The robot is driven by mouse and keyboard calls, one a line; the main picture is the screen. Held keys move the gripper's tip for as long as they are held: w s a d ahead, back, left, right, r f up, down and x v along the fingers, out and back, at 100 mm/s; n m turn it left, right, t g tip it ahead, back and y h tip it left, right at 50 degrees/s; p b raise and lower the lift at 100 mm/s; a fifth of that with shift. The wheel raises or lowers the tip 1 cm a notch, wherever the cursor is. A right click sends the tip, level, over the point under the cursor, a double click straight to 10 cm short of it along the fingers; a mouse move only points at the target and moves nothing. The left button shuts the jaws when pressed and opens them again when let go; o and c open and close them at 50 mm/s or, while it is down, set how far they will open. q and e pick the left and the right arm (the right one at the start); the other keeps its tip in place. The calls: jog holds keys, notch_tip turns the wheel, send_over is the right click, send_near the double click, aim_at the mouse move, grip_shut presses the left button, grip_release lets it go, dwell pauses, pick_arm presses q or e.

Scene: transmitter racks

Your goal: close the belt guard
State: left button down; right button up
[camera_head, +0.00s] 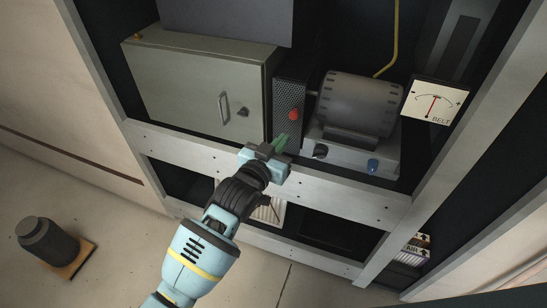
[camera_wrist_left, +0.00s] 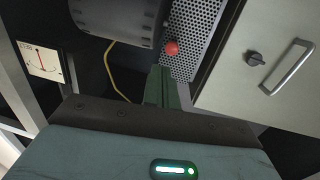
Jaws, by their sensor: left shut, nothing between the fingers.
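The belt guard (camera_head: 288,103) is a dark perforated metal panel with a red knob (camera_head: 294,114). It stands upright between the grey-green cabinet and the motor. It also shows in the left wrist view (camera_wrist_left: 201,35), with the red knob (camera_wrist_left: 171,47) near its edge. I cannot tell how far the guard stands open. My left gripper (camera_head: 282,141) is shut and empty, just below the guard in the head view. In the left wrist view its green fingers (camera_wrist_left: 161,77) point toward the knob, with a small gap seen between them. My right gripper is not in view.
The cabinet (camera_head: 194,90) with a handle stands left of the guard. The motor (camera_head: 358,103) and a dial gauge marked BELT (camera_head: 434,103) are to the right. A metal rack rail (camera_head: 345,195) crosses below. A dark cylinder (camera_head: 47,239) stands on the floor.

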pick_arm(q)
jog(key=shift+s+d+v, duration=0.1)
jog(key=shift+d+v, duration=0.1)
jog(key=shift+v, duration=1.15)
jog(key=shift+s+d+v, duration=0.1)
jog(key=shift+d+v, duration=0.05)
jog(key=shift+v, duration=1.15)
jog(key=shift+s+r, duration=0.1)
jog(key=s+a+f+n+g+y, duration=0.3)
jog(key=s+a+f+g+y, duration=0.35)
jog(key=s+a+f, duration=1)
jog(key=s+a+f+n+g+y, duration=0.1)
jog(key=s+a+g, duration=0.35)
jog(key=s, duration=0.65)
jog(key=s+a+f+g+y, duration=0.1)
jog(key=s+a+g, duration=0.3)
jog(key=s, duration=0.8)
jog(key=w+d+f+t+h, duration=0.1)
jog(key=w+d+f+t, duration=0.1)
jog(key=w+f+t, duration=0.4)
jog(key=shift+f+t, duration=1.4)
jog(key=shift+f, duration=0.4)
